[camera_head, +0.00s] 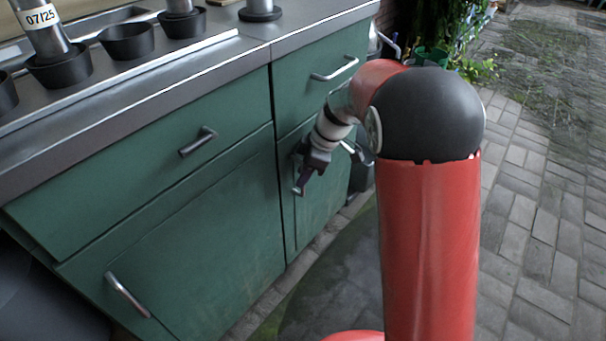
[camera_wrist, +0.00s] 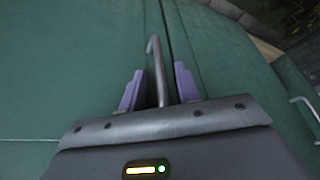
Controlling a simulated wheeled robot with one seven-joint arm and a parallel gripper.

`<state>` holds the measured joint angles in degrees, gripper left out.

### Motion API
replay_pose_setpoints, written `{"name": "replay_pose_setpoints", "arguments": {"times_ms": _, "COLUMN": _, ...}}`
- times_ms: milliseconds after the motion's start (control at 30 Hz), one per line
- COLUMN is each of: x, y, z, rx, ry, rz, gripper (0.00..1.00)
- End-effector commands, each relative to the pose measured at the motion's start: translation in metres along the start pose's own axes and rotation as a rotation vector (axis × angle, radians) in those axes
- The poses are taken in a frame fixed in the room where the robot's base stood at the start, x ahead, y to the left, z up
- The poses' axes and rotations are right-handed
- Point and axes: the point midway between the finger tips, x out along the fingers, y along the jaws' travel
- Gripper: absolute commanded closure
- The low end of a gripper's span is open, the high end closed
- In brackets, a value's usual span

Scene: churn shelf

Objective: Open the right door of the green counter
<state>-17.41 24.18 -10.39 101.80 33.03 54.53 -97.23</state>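The green counter (camera_head: 180,235) fills the left and middle of the head view. Its right door (camera_head: 318,205) looks shut, lying flush beside a narrow seam that also shows in the wrist view. My gripper (camera_head: 304,179) is at the upper left part of this door. In the wrist view, the door's grey bar handle (camera_wrist: 158,66) runs between the two purple fingers of my gripper (camera_wrist: 160,86). The fingers are apart, with a gap on each side of the bar. The handle's lower part is hidden behind the gripper body. In the head view my gripper largely hides the handle.
A drawer with a bar handle (camera_head: 335,69) sits above the right door. The left drawer handle (camera_head: 198,141) and left door handle (camera_head: 127,295) stick out. Black cups (camera_head: 127,42) stand on the countertop. Open brick paving (camera_head: 540,220) lies to the right.

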Motion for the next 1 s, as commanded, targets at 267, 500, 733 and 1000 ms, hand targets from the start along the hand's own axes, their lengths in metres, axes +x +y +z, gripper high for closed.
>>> {"name": "replay_pose_setpoints", "arguments": {"times_ms": 267, "x": 0.0110, "y": 0.0000, "z": 0.0003, "rx": 0.000, "ry": -0.001, "rz": 0.001, "gripper": 0.67}}
{"name": "replay_pose_setpoints", "arguments": {"times_ms": 500, "x": 0.0106, "y": 0.0000, "z": 0.0003, "rx": 0.000, "ry": -0.001, "rz": 0.001, "gripper": 0.82}}
{"name": "replay_pose_setpoints", "arguments": {"times_ms": 733, "x": 0.0104, "y": 0.0000, "z": 0.0002, "rx": 0.001, "ry": 0.000, "rz": 0.001, "gripper": 1.00}}
{"name": "replay_pose_setpoints", "arguments": {"times_ms": 1000, "x": 0.0100, "y": -0.0004, "z": 0.0017, "rx": 0.002, "ry": 0.000, "rz": 0.002, "gripper": 1.00}}
